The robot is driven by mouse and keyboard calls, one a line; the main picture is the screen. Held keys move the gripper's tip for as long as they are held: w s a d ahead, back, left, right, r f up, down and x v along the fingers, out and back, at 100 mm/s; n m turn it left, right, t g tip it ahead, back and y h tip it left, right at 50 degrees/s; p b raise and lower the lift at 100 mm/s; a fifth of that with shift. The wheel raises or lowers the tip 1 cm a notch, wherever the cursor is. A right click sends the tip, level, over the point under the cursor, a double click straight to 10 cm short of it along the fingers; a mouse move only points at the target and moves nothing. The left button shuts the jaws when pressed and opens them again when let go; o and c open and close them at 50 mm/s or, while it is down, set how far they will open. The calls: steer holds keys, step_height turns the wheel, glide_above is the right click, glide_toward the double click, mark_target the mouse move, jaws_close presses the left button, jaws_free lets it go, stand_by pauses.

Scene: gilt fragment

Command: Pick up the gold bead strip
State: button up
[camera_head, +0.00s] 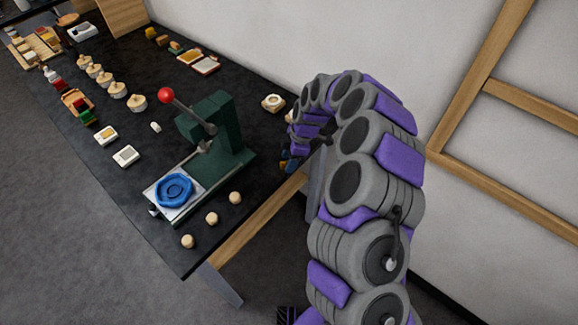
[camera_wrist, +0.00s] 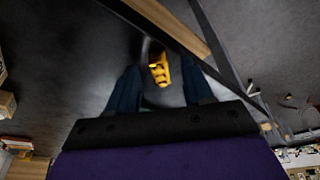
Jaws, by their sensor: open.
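The gold bead strip (camera_wrist: 160,70) shows in the wrist view as a small, lumpy yellow-gold piece. It lies between the two dark fingers of my gripper (camera_wrist: 161,78), near their tips. The fingers are apart, with a gap on each side of the strip, and I see no grip on it. In the head view my arm bends down at the table's right edge. It hides most of my gripper and the strip there.
A green press (camera_head: 222,130) with a red-knobbed lever and a blue disc (camera_head: 174,190) on its plate stands left of my arm. Several wooden pegs (camera_head: 211,218) stand in front. A wooden rail (camera_head: 262,215) runs along the near table edge. The wall is close behind.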

steer(key=shift+a+f, duration=0.45)
steer(key=shift+a, duration=0.2)
steer(key=shift+s+a, duration=0.1)
steer(key=shift+a, duration=0.15)
steer(key=shift+d, duration=0.55)
steer(key=shift+c, duration=1.1)
steer(key=shift+d+r, duration=0.1)
steer(key=shift+d, duration=0.3)
steer(key=c, duration=0.3)
steer(key=shift+a, duration=0.15)
steer(key=c, duration=0.3)
steer(key=shift+a, duration=0.4)
jaws_close()
